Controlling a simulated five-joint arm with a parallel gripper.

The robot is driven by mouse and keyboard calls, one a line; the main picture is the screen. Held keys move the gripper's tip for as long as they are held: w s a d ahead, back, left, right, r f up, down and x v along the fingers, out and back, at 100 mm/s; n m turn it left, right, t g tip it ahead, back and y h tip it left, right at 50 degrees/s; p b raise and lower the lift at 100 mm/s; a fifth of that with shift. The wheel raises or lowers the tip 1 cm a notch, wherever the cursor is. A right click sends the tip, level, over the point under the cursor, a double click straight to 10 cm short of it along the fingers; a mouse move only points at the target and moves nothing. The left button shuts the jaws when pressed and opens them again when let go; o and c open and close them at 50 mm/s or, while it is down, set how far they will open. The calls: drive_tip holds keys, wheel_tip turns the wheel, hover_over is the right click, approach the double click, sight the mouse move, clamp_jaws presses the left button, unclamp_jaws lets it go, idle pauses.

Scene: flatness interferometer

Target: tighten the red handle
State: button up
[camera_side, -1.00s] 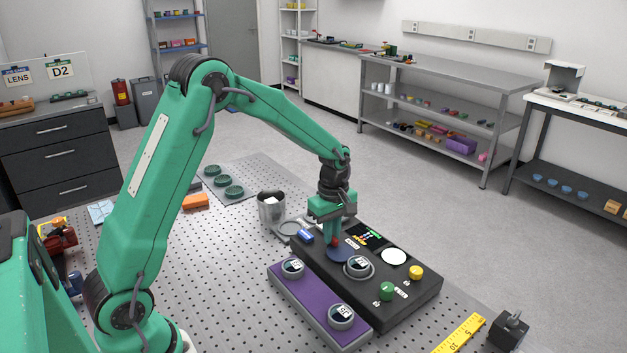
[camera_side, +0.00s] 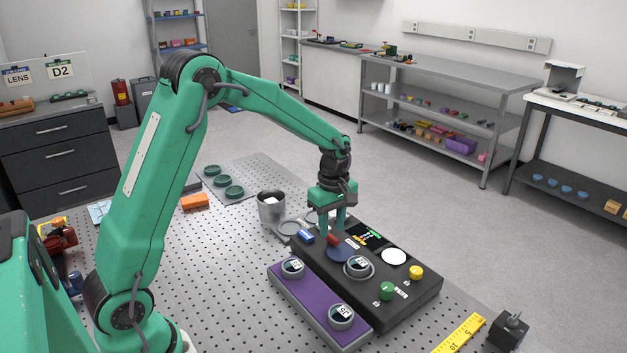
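The red handle (camera_side: 333,240) is a small bar on a dark blue round base (camera_side: 341,254) on the black instrument box (camera_side: 411,300). It lies slantwise in the picture. My gripper (camera_side: 333,231) points down over it, with its two fingers spread apart on either side of the handle's upper end. The gripper is open and nothing is clamped in it. Whether a fingertip touches the handle cannot be told.
Beside the handle are a ringed dial (camera_side: 359,267), a blue block (camera_side: 306,237), a white disc (camera_side: 394,257), a green knob (camera_side: 387,290) and a yellow knob (camera_side: 416,272). A purple panel with two dials (camera_side: 318,297) lies in front. A metal cup (camera_side: 271,207) stands behind left.

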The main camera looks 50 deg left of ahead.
sight(331, 236)
drive_tip(key=shift+r, duration=2.75)
drive_tip(key=s+d+r+m+t, duration=0.3)
drive_tip(key=s+d+r+m, duration=0.1)
drive_tip(key=s+r+m, duration=0.55)
drive_tip(key=s+d+m+t, duration=0.2)
drive_tip(key=s+m, duration=0.6)
drive_tip(key=s, duration=0.6)
drive_tip(key=shift+s+r+t, duration=0.3)
